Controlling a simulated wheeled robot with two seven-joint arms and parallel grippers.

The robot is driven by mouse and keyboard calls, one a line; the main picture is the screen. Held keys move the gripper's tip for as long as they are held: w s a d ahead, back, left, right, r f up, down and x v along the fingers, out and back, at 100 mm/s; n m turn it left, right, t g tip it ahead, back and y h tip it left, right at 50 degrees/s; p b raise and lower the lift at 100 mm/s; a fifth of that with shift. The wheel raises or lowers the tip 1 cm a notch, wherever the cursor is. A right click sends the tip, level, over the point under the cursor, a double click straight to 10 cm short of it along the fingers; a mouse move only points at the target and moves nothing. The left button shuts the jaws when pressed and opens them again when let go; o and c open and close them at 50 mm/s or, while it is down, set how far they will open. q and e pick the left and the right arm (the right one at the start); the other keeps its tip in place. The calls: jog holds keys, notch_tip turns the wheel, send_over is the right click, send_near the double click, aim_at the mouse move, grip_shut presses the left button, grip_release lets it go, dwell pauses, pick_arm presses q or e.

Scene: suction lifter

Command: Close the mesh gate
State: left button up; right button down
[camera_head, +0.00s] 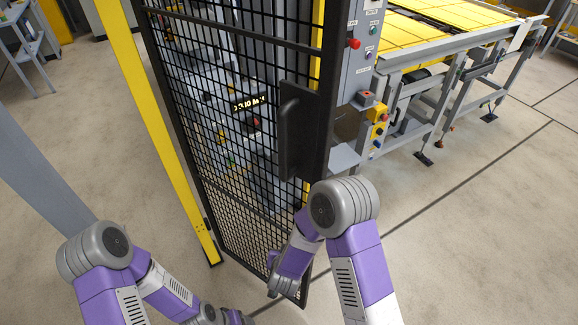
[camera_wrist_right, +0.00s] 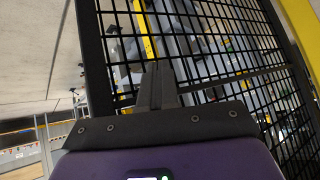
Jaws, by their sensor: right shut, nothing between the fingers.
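The mesh gate (camera_head: 235,110) stands upright in the head view, a tall black frame with wire mesh. Its left edge is beside a yellow post (camera_head: 160,130). A dark handle plate (camera_head: 300,130) is on its right edge. That edge looks nearer to me than the yellow upright behind the mesh, so the gate appears ajar. My right arm reaches down in front of the gate's lower right part. In the right wrist view my right gripper (camera_wrist_right: 157,85) is shut and empty, in front of the mesh (camera_wrist_right: 215,50); contact cannot be told.
Behind the gate is a grey machine with a small lit display (camera_head: 248,103). To the right stand a control panel (camera_head: 362,45) with buttons and a conveyor frame (camera_head: 440,95) with yellow panels. The floor (camera_head: 470,240) at right is clear.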

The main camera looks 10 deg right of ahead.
jog(key=w+a+r+m+t+h+p, duration=0.1)
jog(key=a+r+t+h, duration=0.1)
jog(key=r, duration=0.5)
jog(key=w+a+r+t+h+p, duration=0.1)
jog(key=a+r+h+p, duration=0.1)
jog(key=r, duration=0.5)
jog(key=m+t+h+p, duration=0.1)
jog(key=m+h+p, duration=0.25)
jog(key=h, duration=0.45)
send_near(297, 173)
jog(key=shift+m, duration=0.35)
jog(key=x, duration=0.6)
jog(key=shift+w+d+r, duration=0.1)
jog(key=shift+w+d, duration=0.1)
jog(key=shift+d, duration=0.15)
